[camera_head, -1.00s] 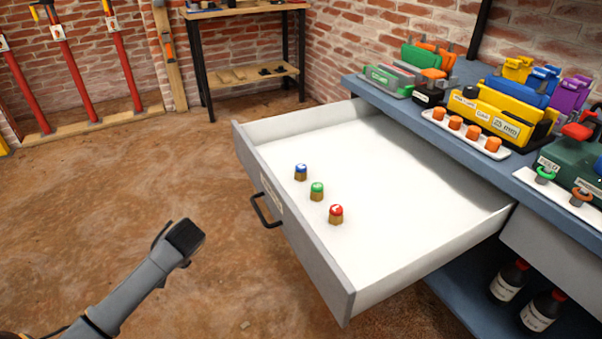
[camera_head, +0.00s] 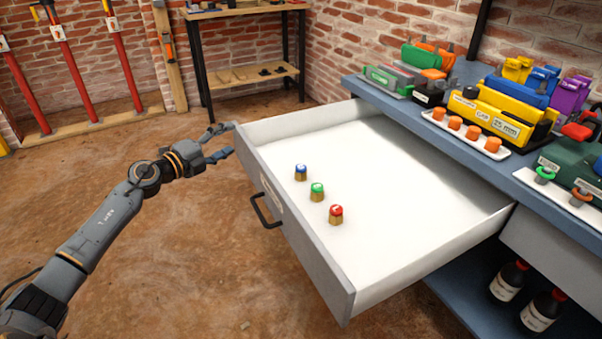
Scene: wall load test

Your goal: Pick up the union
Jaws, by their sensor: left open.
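Three small brass fittings stand in a row in the open white drawer (camera_head: 420,190): one with a blue top (camera_head: 301,173), one with a green top (camera_head: 317,192) and one with a red top (camera_head: 336,214). Their top markings are too small to read, so I cannot tell which is the union. My left gripper (camera_head: 228,139) is open and empty at the drawer's far left corner, left of the fittings and apart from them. My right gripper is not in view.
The drawer's handle (camera_head: 266,210) sticks out at its front. The blue workbench (camera_head: 470,130) carries tool cases and a white tray (camera_head: 465,135) of orange caps. Dark bottles (camera_head: 509,281) stand on the shelf below. The floor left of the drawer is clear.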

